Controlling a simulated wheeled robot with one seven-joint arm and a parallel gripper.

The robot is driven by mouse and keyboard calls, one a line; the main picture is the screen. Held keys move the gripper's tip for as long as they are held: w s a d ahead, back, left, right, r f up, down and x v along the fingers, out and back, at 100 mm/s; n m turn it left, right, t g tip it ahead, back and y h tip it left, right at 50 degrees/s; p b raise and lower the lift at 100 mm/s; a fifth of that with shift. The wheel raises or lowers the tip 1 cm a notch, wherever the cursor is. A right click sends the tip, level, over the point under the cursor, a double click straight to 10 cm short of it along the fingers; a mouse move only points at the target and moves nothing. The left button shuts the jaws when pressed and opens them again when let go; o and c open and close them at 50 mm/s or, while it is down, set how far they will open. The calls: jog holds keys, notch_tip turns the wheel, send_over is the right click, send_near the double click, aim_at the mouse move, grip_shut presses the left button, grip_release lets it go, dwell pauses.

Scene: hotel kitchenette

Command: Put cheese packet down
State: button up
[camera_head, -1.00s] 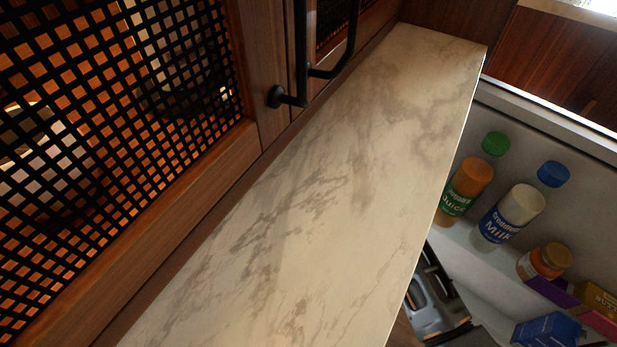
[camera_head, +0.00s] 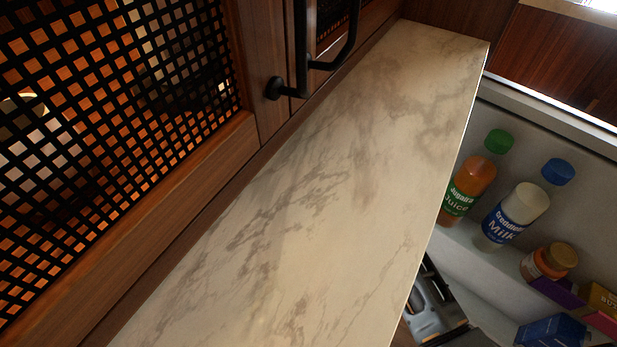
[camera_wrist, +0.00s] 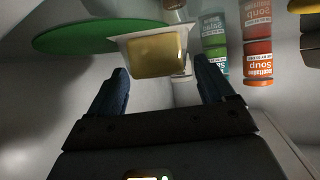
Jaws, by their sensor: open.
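A yellow packet with a pale rim, apparently the cheese packet (camera_wrist: 157,54), shows in the wrist view just beyond and between my fingertips. My gripper (camera_wrist: 161,67) is open, with one dark finger on each side below the packet. I cannot tell whether either finger touches the packet or what the packet rests on. In the head view the packet is not visible; only a grey and black part of my arm shows low down beside the counter.
The wrist view shows a green disc (camera_wrist: 75,37) at left and soup cans (camera_wrist: 257,62) at right. In the head view, a bare marble counter (camera_head: 330,200) runs beside a lattice cabinet door (camera_head: 110,120). A juice bottle (camera_head: 468,187), milk bottle (camera_head: 515,215), jar (camera_head: 548,262) and boxes stand on a pale shelf.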

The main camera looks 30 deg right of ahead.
jog(key=shift+r, duration=0.15)
jog(key=p+v, duration=0.1)
jog(key=v, duration=1.1)
jog(key=shift+p, duration=0.4)
